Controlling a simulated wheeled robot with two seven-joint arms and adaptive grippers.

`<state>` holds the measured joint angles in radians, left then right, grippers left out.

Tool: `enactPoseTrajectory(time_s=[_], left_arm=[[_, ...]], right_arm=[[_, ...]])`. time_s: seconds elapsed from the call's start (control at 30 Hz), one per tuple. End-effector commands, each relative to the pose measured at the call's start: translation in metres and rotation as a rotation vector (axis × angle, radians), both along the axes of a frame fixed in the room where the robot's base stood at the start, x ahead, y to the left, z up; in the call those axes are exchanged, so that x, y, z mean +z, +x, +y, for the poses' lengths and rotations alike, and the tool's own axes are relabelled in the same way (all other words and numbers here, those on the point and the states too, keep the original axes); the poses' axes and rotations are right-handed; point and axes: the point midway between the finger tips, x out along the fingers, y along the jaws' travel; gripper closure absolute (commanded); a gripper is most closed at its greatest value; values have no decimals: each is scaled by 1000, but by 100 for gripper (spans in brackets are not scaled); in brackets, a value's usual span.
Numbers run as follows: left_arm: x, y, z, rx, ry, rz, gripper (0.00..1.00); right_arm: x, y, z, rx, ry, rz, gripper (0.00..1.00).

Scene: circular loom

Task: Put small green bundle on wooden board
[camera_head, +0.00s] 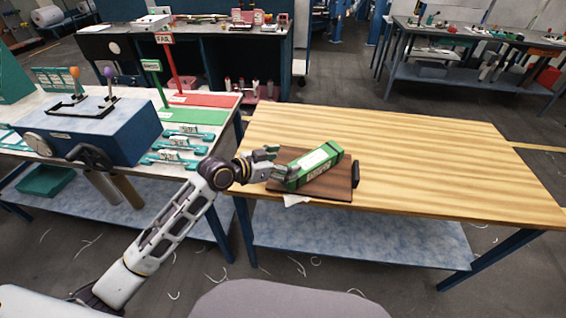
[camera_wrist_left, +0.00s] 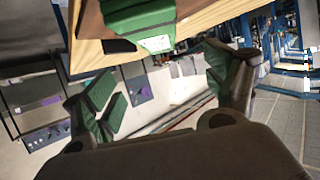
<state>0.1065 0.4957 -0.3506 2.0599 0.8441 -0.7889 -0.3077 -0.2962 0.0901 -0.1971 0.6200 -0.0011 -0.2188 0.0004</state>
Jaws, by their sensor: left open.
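The small green bundle (camera_head: 314,165) is a box-like green pack with a pale label. It lies at a slant on the dark brown wooden board (camera_head: 338,188), which rests on the light wooden table. My left gripper (camera_head: 278,163) is at the bundle's left end, its fingers spread. In the left wrist view the bundle (camera_wrist_left: 140,20) shows at the top, beyond the open fingers of the left gripper (camera_wrist_left: 165,90), with nothing between the fingertips. A part of the board (camera_wrist_left: 118,45) also shows there. My right gripper is not in view.
The light wooden table (camera_head: 430,160) is mostly bare to the right of the board. On the left, a blue machine (camera_head: 95,130) with levers and several teal pieces stand on another bench. A red and a green sign post (camera_head: 170,62) rise behind it.

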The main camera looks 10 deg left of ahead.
Motion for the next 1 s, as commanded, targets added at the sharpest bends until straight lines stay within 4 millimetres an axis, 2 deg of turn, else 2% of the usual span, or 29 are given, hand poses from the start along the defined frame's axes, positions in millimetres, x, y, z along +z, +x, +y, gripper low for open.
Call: enactPoseTrajectory(time_s=[0.47,0.77,1.0], left_arm=[[1,-1,1,0,0,0,15],[0,-2,1,0,1,1,15],[-13,-15,0,9,22,39,15]], right_arm=[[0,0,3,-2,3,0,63],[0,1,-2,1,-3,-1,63],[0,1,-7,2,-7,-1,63]])
